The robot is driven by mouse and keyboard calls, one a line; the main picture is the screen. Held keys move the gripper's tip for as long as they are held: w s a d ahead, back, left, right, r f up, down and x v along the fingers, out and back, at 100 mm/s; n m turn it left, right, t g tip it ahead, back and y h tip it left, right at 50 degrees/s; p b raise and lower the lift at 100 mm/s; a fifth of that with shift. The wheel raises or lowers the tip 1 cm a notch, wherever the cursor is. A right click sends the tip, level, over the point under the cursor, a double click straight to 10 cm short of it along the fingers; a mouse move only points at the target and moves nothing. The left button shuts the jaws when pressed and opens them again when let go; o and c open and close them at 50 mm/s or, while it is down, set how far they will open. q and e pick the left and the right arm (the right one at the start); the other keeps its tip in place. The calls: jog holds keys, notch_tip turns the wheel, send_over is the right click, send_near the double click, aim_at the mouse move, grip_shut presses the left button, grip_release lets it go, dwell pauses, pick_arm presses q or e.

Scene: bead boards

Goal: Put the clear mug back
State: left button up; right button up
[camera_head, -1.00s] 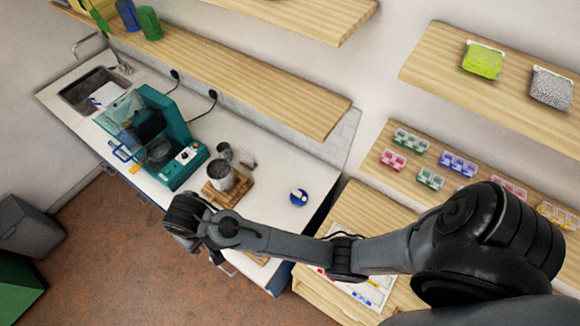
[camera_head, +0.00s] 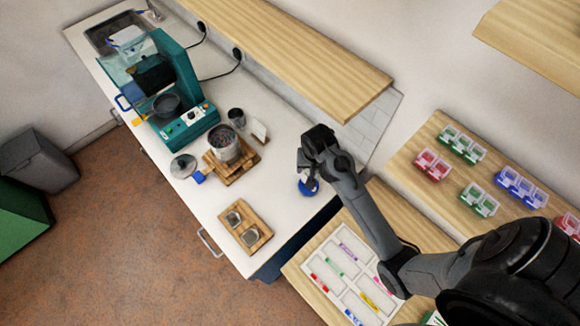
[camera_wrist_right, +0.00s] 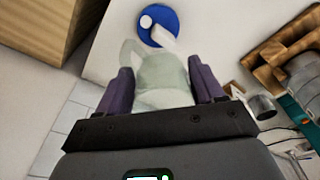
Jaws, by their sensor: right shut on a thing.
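In the right wrist view, a pale see-through mug (camera_wrist_right: 160,78) is between the two purple fingers of my right gripper (camera_wrist_right: 162,88), which is shut on it. In the head view my right gripper (camera_head: 308,172) is over the right end of the white counter, by a round blue thing (camera_head: 308,186). The mug cannot be made out there. The blue thing also shows in the right wrist view (camera_wrist_right: 158,24), beyond the mug, with a white part on it. Whether the mug touches the counter is unclear. My left gripper is not in view.
A wooden board with a pot (camera_head: 224,146) and a dark cup (camera_head: 237,118) are left of the gripper. A wooden tray with two small dishes (camera_head: 245,222) lies at the counter's front. A teal machine (camera_head: 190,124) is further left. A wooden shelf (camera_head: 300,50) overhangs the back.

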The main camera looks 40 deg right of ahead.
jog(key=shift+d+f, duration=0.35)
jog(key=shift+f, duration=0.1)
jog(key=w+f, duration=0.2)
jog(key=w, duration=0.1)
jog(key=w+f, duration=0.2)
jog(key=w, duration=0.2)
jog(key=w+a+f, duration=0.1)
jog(key=w+f, duration=0.1)
jog(key=w, duration=0.2)
jog(key=shift+f, duration=0.4)
jog(key=shift+d+f, duration=0.1)
jog(key=shift+f, duration=1.9)
jog(key=shift+f+b, duration=0.15)
jog(key=shift+b, duration=0.15)
jog(key=o, duration=1.1)
jog(key=shift+c, duration=0.2)
